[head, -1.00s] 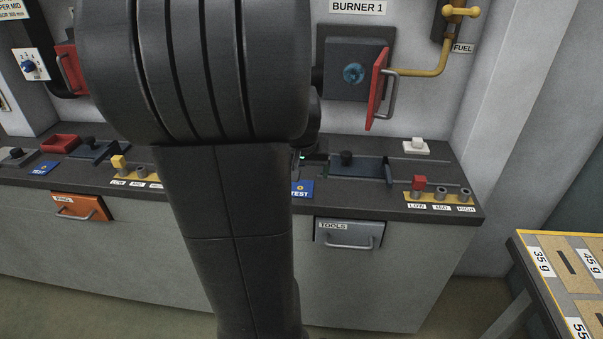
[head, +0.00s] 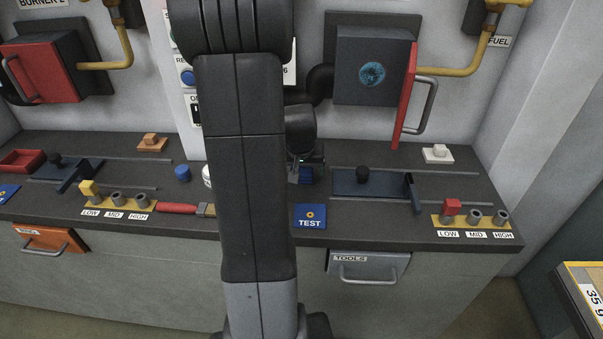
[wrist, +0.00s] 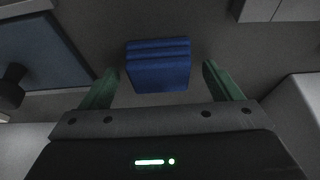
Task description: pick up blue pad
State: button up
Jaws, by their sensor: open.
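A ribbed blue pad (wrist: 158,66) is on the dark counter (wrist: 205,30) in the wrist view. My gripper (wrist: 160,80) is open, with one green finger to the pad's left and one to its right. Gaps show between the fingers and the pad, so it is not held. In the head view, the blue pad (head: 306,175) shows as a small block just below my gripper (head: 306,160). My arm hides part of the counter to its left.
A blue TEST plate (head: 310,216) lies in front of the pad. A slider plate with a black knob (head: 362,176) is to the right. A red-handled brush (head: 178,208) lies left of my arm. The red burner door (head: 405,97) stands open.

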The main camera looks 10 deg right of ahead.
aim_at(301, 169)
jog(key=shift+w+f, duration=0.1)
jog(key=shift+f, duration=0.2)
jog(key=c, duration=1.1)
jog(key=shift+r, duration=0.1)
notch_tip(301, 169, up, 10)
